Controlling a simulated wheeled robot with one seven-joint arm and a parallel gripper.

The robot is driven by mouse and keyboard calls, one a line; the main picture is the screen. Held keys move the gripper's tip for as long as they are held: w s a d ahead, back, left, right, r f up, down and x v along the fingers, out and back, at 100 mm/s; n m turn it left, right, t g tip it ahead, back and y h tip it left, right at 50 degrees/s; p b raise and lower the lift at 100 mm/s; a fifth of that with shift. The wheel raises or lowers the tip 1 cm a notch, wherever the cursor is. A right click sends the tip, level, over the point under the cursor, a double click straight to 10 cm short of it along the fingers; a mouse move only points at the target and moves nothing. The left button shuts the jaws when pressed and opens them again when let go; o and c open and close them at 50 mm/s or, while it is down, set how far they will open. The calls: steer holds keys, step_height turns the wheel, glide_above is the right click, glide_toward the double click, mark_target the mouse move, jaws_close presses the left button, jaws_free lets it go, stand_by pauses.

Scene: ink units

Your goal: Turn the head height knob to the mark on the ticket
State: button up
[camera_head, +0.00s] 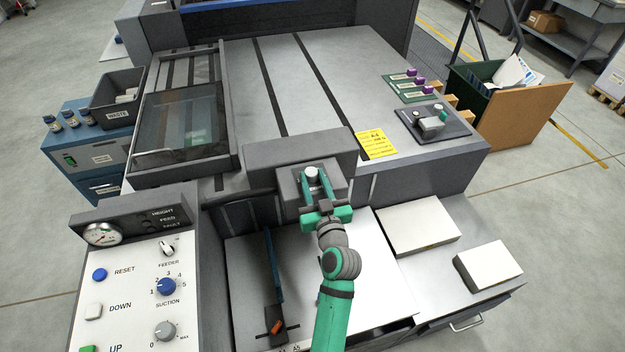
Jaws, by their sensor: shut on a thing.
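The head height knob appears to be the pale round knob (311,173) on top of the dark grey head block in the middle of the machine. My gripper (313,181) reaches it from the front, with its green fingers on either side of the knob, shut on it. The knob's pointer and any scale around it are too small or covered to read. The ticket (373,143) is a yellow sheet lying on the machine top, right of the head; its print is too small to read.
A control panel (130,290) with knobs and buttons stands at the left front. A glass-lidded frame (180,125) lies left of the head. White paper stacks (417,228) lie at the right. A small grey plate with a device (432,122) sits beyond the ticket.

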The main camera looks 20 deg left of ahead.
steer(key=n+g+y, duration=0.3)
steer(key=w+d+n+g+y, duration=0.1)
steer(key=g+y, duration=0.1)
steer(key=shift+d+n, duration=0.1)
steer(key=shift+n, duration=0.3)
steer(key=n+g+y, duration=0.1)
steer(key=g, duration=0.1)
steer(key=n+g+y, duration=0.1)
steer(key=n+g, duration=0.1)
steer(key=g, duration=0.1)
steer(key=shift+w+y, duration=0.3)
steer(key=shift+w, duration=0.05)
steer(key=shift+f+n+g, duration=0.15)
steer(key=shift+n+g, duration=0.55)
steer(key=shift+g, duration=0.1)
steer(key=o, duration=1)
steer(key=shift+w, duration=0.1)
steer(key=shift+o, duration=0.2)
steer(key=shift+d, duration=0.1)
steer(key=s+d, duration=0.2)
steer(key=d, duration=0.8)
steer(key=shift+d, duration=0.25)
steer(key=shift+a, duration=0.1)
